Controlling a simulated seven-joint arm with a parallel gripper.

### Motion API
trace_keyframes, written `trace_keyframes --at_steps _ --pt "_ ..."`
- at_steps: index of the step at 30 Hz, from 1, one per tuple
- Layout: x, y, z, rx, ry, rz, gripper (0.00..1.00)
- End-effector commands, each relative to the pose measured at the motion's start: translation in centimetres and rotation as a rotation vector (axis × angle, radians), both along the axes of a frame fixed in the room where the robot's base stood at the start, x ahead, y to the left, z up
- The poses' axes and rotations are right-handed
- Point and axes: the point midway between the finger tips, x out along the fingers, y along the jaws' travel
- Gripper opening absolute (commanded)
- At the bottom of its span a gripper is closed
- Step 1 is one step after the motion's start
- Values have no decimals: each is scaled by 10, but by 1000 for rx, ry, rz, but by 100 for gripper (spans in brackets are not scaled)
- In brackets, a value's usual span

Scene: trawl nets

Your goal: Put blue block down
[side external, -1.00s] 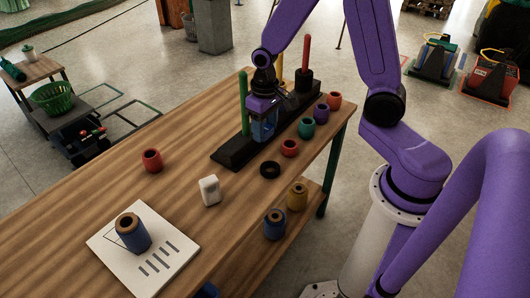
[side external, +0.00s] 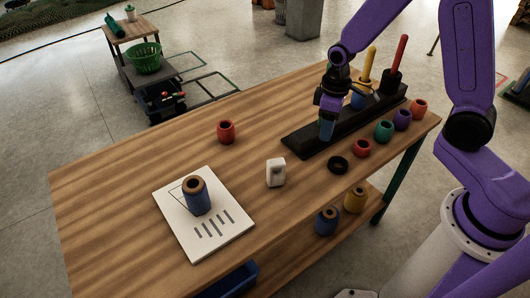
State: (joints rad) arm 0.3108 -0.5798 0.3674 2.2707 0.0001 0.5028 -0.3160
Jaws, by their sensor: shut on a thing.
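My gripper (side external: 328,112) is low over the left part of the black peg base (side external: 300,142), fingers pointing down. It is shut on a blue block (side external: 327,130), which shows just below the fingers. The gripper hides part of the block, and I cannot tell whether it touches the base. A yellow peg (side external: 370,62) and a red peg (side external: 399,55) stand upright on the base to the right. Another blue patch (side external: 357,101) shows behind the gripper near the yellow peg's foot, partly hidden. The green peg is mostly hidden behind my gripper.
Red (side external: 362,148), green (side external: 383,131), purple (side external: 402,120) and orange (side external: 419,109) pieces line the table's right edge, with a black ring (side external: 338,164). A white block (side external: 276,172), red piece (side external: 227,131) and blue spool (side external: 196,196) on a white board (side external: 225,245) stand left.

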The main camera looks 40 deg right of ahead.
Motion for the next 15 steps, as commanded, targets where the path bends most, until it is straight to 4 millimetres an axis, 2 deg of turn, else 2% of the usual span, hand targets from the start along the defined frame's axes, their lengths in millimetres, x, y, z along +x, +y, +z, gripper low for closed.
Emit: trace_keyframes --at_steps 9,15 --pt "16 38 -10 -1 2 590 22" --pt "22 56 -15 -1 1 865 22"
